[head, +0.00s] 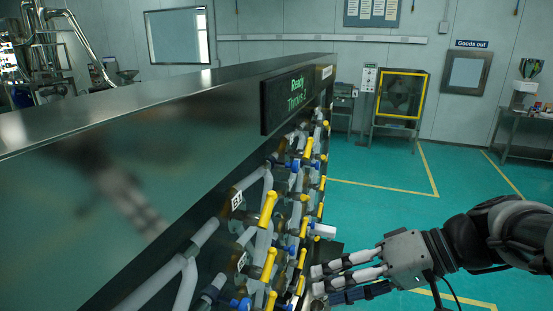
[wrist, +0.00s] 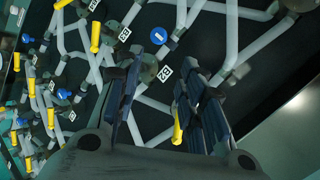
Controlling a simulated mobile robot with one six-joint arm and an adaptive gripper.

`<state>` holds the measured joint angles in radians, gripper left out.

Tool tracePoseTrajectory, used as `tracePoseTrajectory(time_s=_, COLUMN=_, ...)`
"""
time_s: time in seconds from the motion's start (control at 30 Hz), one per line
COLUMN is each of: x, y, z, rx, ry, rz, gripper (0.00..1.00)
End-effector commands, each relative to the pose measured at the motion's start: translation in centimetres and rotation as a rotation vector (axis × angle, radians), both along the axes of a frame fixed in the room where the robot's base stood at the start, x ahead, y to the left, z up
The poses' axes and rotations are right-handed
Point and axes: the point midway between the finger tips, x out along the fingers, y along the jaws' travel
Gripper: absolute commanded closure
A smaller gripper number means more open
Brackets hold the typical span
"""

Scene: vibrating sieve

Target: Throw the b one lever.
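Several yellow levers stick out from the panel of grey pipes; one is the near lever (head: 268,209) and another sits just below it (head: 269,263). Small white tags, such as one tag (head: 237,200), mark the panel, but I cannot read them surely, so I cannot tell which lever is b one. My gripper (head: 316,281) is right of the lower levers in the head view, pointing at the panel. In the wrist view my gripper (wrist: 163,68) has its two dark fingers spread apart. A yellow lever (wrist: 177,131) shows between them, close beside the right finger, partly hidden. I see no grip on it.
Green floor (head: 380,215) to the right is open.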

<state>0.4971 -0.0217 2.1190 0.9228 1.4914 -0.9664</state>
Motion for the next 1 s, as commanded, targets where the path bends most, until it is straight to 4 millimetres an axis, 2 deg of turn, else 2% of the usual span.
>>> tracePoseTrajectory(time_s=0.03, x=1.8, y=-1.3, z=3.1, rx=0.078, ry=-0.047, rz=-0.014, gripper=0.64)
tracePoseTrajectory(time_s=0.13, x=4.4, y=-3.3, z=6.4, rx=0.194, ry=-0.163, rz=-0.032, gripper=0.64)
tracePoseTrajectory(time_s=0.23, x=6.0, y=-4.9, z=8.2, rx=0.259, ry=-0.247, rz=-0.05, gripper=0.64)
tracePoseTrajectory(time_s=0.37, x=6.8, y=-5.4, z=8.9, rx=0.291, ry=-0.298, rz=-0.059, gripper=0.64)
tracePoseTrajectory(time_s=0.57, x=7.7, y=-2.9, z=8.2, rx=0.294, ry=-0.3, rz=-0.054, gripper=0.64)
tracePoseTrajectory(time_s=1.0, x=10.9, y=5.9, z=6.0, rx=0.291, ry=-0.296, rz=-0.054, gripper=0.64)
